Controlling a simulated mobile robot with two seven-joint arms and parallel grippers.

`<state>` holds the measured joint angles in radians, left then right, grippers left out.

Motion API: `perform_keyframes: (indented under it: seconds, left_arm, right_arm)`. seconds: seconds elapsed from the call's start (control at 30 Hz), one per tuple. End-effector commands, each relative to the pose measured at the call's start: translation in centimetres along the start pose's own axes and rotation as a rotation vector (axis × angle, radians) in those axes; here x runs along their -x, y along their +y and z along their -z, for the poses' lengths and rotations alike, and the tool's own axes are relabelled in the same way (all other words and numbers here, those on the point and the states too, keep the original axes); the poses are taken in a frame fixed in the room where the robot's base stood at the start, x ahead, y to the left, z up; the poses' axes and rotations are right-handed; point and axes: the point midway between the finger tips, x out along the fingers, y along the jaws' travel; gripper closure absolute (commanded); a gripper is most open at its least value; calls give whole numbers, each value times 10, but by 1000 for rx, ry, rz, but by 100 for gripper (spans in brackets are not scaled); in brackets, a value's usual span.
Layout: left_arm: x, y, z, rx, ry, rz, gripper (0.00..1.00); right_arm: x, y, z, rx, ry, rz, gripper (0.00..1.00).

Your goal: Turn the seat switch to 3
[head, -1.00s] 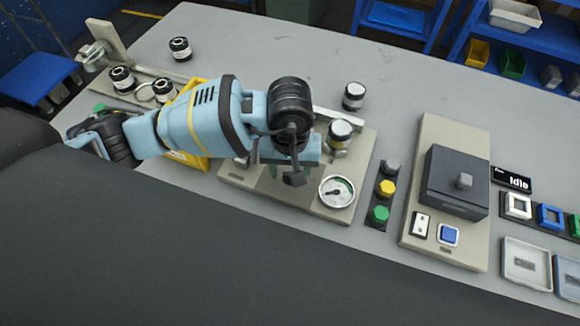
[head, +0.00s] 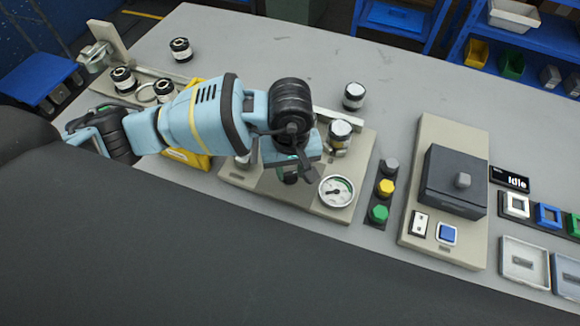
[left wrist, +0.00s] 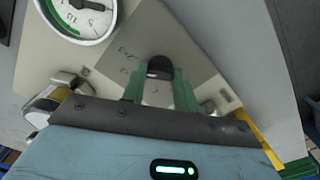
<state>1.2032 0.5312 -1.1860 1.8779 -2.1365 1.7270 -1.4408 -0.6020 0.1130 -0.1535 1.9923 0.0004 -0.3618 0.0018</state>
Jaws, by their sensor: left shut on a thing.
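The seat switch is a small black knob (left wrist: 160,68) on a grey plate (left wrist: 195,60) with faint markings; I cannot read which mark it points to. My left gripper (left wrist: 160,82) has its green fingers on either side of the knob, shut on it. In the head view, my left gripper (head: 291,177) is over the beige panel (head: 335,212), and the arm hides most of the switch. The right gripper does not show.
A round gauge (head: 336,191) is close right of the gripper. A silver-and-black cylinder (head: 340,132) stands behind it. Grey, yellow and green buttons (head: 386,187) are further right, then a dark box (head: 455,180). A yellow bin (head: 195,158) lies under the arm.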

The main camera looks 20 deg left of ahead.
Motion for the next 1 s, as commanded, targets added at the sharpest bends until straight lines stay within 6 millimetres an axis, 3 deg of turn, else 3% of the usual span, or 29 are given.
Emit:
perform_keyframes:
  seconds: [0.7,1.0]
  left_arm:
    - [4,1,1,670,4,-4,93]
    - [4,1,1,869,3,-5,93]
  right_arm:
    - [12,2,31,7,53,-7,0]
    - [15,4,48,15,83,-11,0]
